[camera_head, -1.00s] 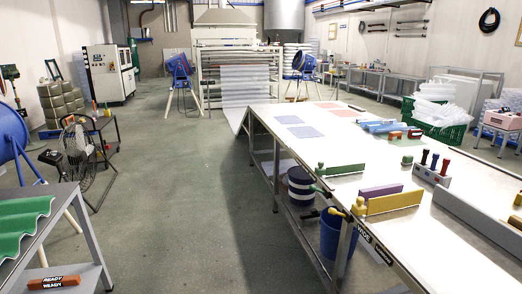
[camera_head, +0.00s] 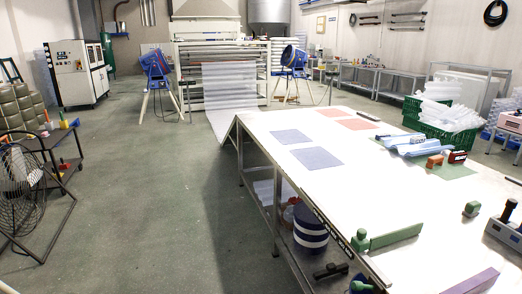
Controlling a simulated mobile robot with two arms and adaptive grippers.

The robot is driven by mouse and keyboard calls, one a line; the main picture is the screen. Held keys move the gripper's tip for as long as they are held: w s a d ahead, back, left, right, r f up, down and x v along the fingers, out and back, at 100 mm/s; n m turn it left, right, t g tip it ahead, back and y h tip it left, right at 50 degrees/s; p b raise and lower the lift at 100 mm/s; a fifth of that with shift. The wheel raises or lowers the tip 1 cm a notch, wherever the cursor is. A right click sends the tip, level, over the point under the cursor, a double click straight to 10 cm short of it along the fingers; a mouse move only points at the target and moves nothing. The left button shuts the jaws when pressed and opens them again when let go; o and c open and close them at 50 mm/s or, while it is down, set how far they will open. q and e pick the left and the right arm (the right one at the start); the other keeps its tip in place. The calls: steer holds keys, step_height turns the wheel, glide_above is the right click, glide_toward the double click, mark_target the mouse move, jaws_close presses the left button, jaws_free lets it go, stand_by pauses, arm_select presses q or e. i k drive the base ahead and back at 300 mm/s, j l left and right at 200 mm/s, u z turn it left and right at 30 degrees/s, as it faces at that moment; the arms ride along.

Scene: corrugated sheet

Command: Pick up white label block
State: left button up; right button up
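I cannot make out a block that is clearly white. On the long white table (camera_head: 285,186), a small dark red block (camera_head: 457,157) bears what may be a pale label, too small to read. An orange-brown block (camera_head: 434,161) sits just left of it. Both are beside the wavy light blue sheet (camera_head: 405,146) at the table's right. Green blocks (camera_head: 471,209) and a long green bar (camera_head: 396,236) lie nearer. Neither of my grippers is in view.
A black fan (camera_head: 25,195) and a dark cart (camera_head: 45,150) stand at left. Green crates (camera_head: 440,131) with white pieces stand beyond the table. The grey floor (camera_head: 160,215) is open left of the table.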

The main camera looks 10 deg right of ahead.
mark_target(417, 139)
steer(key=i+u, duration=0.15)
steer(key=i, duration=1.75)
steer(key=i+z, duration=0.3)
steer(key=z, duration=0.15)
steer(key=i+z, duration=0.4)
steer(key=i+j+z, duration=0.1)
steer(key=i+z, duration=0.15)
steer(key=z, duration=0.2)
steer(key=i+z, duration=0.2)
steer(key=z, duration=0.15)
steer(key=i+z, duration=0.15)
steer(key=z, duration=0.2)
steer(key=i+z, duration=0.2)
steer(key=z, duration=0.15)
